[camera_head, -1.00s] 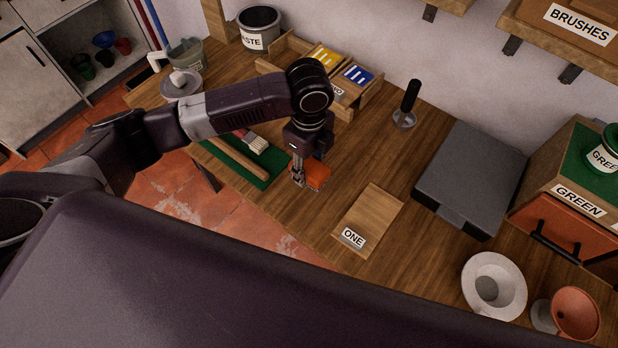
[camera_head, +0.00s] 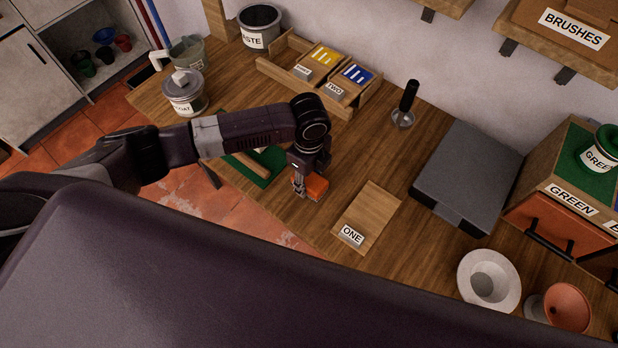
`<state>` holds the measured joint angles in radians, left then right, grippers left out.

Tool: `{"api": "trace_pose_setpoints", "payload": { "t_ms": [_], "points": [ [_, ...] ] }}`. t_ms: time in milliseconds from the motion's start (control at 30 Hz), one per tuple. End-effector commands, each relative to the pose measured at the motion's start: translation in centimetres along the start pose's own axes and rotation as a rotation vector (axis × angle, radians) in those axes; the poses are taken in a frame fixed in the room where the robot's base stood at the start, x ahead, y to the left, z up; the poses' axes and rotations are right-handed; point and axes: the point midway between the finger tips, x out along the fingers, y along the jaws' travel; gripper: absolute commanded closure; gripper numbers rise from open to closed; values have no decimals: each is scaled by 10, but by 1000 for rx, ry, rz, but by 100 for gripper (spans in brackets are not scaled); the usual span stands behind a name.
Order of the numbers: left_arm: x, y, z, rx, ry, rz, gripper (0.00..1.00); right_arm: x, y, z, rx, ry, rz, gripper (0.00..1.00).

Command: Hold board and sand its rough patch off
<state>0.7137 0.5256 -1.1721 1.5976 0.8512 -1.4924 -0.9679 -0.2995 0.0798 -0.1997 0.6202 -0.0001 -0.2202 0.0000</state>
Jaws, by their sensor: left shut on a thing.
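The wooden board (camera_head: 367,222) lies flat on the workbench, with a label reading ONE at its near end. No rough patch can be made out on it. My left gripper (camera_head: 307,190) is shut on an orange block (camera_head: 315,188), which looks like a sanding block. It holds the block just left of the board, apart from it in the picture. I cannot tell whether the block touches the bench. My right gripper is not in view.
A wooden tray (camera_head: 283,78) with yellow and blue packs stands behind. A black-handled tool (camera_head: 405,104) and a grey case (camera_head: 466,172) are beyond the board. A green mat (camera_head: 262,178) lies left, partly behind my arm. A white bowl (camera_head: 507,270) stands at front right.

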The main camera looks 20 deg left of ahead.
Motion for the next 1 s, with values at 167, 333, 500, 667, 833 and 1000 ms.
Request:
{"api": "trace_pose_setpoints", "payload": {
  "t_ms": [167, 333, 500, 667, 833, 1000],
  "points": [
    [1, 0, 0, 0, 0, 0, 44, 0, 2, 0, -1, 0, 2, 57],
    [0, 0, 0, 0, 0, 0, 43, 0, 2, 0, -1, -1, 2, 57],
    [2, 0, 0, 0, 0, 0, 43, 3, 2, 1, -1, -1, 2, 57],
    [-4, -2, 0, 1, 0, -4, 43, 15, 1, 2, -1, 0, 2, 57],
    [-35, 2, 4, 0, -1, -4, 43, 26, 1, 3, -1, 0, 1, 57],
    [-64, 5, 7, -1, 0, -2, 43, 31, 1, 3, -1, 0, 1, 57]
  ]
}}
